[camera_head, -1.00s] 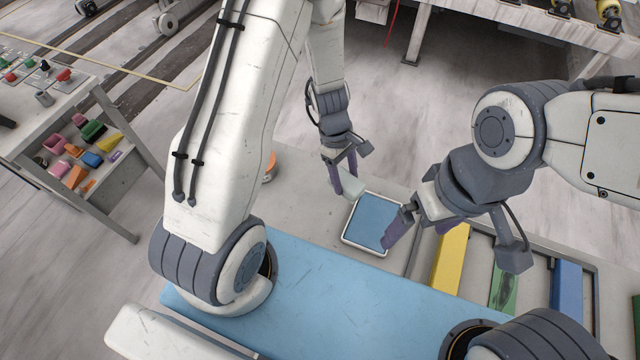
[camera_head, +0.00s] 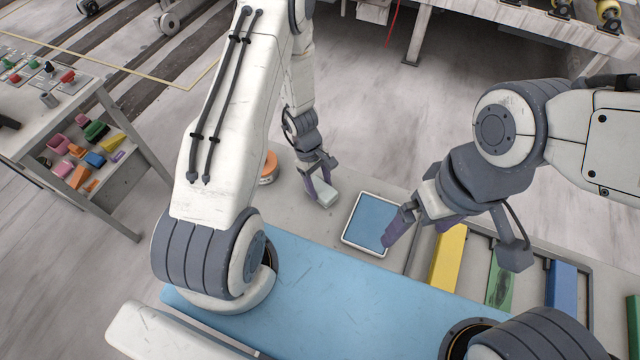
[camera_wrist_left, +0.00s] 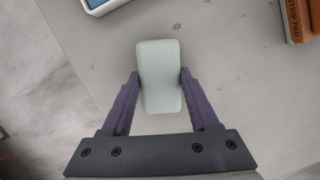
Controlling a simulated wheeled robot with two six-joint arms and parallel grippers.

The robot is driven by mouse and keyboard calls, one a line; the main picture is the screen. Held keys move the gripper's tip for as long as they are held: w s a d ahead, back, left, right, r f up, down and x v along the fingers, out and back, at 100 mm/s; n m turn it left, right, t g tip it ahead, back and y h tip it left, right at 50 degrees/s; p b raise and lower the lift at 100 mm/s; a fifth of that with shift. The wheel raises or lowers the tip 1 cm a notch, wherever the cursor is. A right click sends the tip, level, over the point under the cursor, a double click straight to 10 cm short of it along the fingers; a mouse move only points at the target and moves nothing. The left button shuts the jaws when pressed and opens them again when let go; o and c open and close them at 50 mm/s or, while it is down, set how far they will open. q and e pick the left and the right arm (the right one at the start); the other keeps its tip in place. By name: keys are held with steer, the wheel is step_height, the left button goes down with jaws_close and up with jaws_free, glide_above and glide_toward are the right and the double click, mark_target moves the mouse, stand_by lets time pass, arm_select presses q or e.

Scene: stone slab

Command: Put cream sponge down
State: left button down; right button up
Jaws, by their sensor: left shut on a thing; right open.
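The cream sponge (camera_head: 324,198) is a pale, rounded block. In the left wrist view the cream sponge (camera_wrist_left: 161,76) sits between the two purple fingers, which touch its sides. I cannot tell whether the sponge touches the slab. My right gripper (camera_head: 418,232) is open and empty, at the right edge of the tray.
The white-rimmed tray with a blue inside (camera_head: 370,222) lies right of the sponge. Yellow (camera_head: 448,257), green (camera_head: 499,284) and blue (camera_head: 562,287) blocks lie in a rack at right. Bare slab surrounds the sponge.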

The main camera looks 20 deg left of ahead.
arm_select(q)
steer(key=shift+f, duration=0.1)
steer(key=shift+f, duration=0.15)
steer(key=shift+c, duration=0.6)
jaws_free()
steer(key=shift+r, duration=0.2)
steer(key=shift+r, duration=0.2)
steer(key=v, duration=1.1)
steer(key=shift+r+b, duration=0.35)
steer(key=shift+b, duration=0.1)
steer(key=shift+a+f, duration=0.1)
